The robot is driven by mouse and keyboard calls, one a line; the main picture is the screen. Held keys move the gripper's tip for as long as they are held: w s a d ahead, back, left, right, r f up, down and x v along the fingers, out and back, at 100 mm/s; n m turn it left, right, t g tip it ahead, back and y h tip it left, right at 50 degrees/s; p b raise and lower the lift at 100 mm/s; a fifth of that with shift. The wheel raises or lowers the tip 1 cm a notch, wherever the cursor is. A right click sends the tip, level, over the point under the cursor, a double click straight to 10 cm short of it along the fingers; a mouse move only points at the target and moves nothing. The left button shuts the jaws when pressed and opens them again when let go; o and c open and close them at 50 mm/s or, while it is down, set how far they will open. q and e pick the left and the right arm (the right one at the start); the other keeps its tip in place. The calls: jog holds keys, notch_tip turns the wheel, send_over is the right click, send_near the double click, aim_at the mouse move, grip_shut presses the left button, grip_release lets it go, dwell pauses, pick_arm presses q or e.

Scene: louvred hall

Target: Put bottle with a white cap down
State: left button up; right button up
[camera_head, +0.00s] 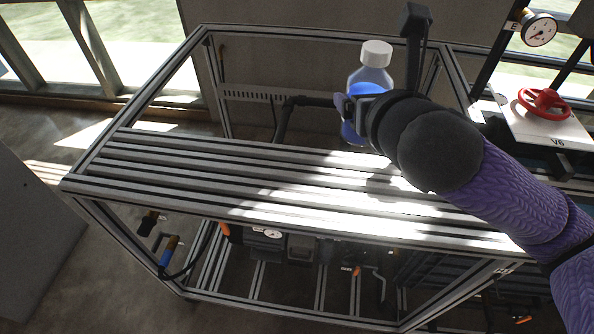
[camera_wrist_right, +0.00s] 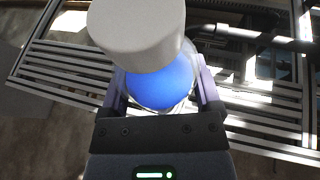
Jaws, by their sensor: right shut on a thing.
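The bottle with a white cap (camera_head: 370,82) is clear with blue liquid inside. It is upright in the head view, over the back part of the slatted metal table (camera_head: 190,164). I cannot tell whether its base touches the slats. My right gripper (camera_head: 352,108) is shut on the bottle, and my purple right arm reaches in from the right. In the right wrist view the bottle (camera_wrist_right: 158,88) stands between the two fingers (camera_wrist_right: 160,100), its white cap close to the camera. My left gripper is not in view.
The tabletop's left and front slats are bare. To the right are a red valve wheel (camera_head: 544,102) and a pressure gauge (camera_head: 539,30). Pipes and equipment (camera_head: 290,244) fill the space under the table.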

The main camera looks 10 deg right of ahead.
jog(key=shift+n+y, duration=0.6)
jog(key=shift+y, duration=0.1)
jog(key=w+f+b, duration=0.1)
jog(key=w+f, duration=0.1)
jog(key=f, duration=0.4)
jog(key=w+f+b, duration=0.2)
jog(key=f, duration=0.4)
jog(key=w+a+f+b, duration=0.1)
jog(key=w+f, duration=0.1)
jog(key=f, duration=0.5)
jog(key=shift+w, duration=0.15)
jog(key=shift+r, duration=0.15)
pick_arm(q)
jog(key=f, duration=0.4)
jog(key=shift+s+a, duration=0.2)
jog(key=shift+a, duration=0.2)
pick_arm(e)
jog(key=o, duration=1.2)
jog(key=shift+o, duration=0.2)
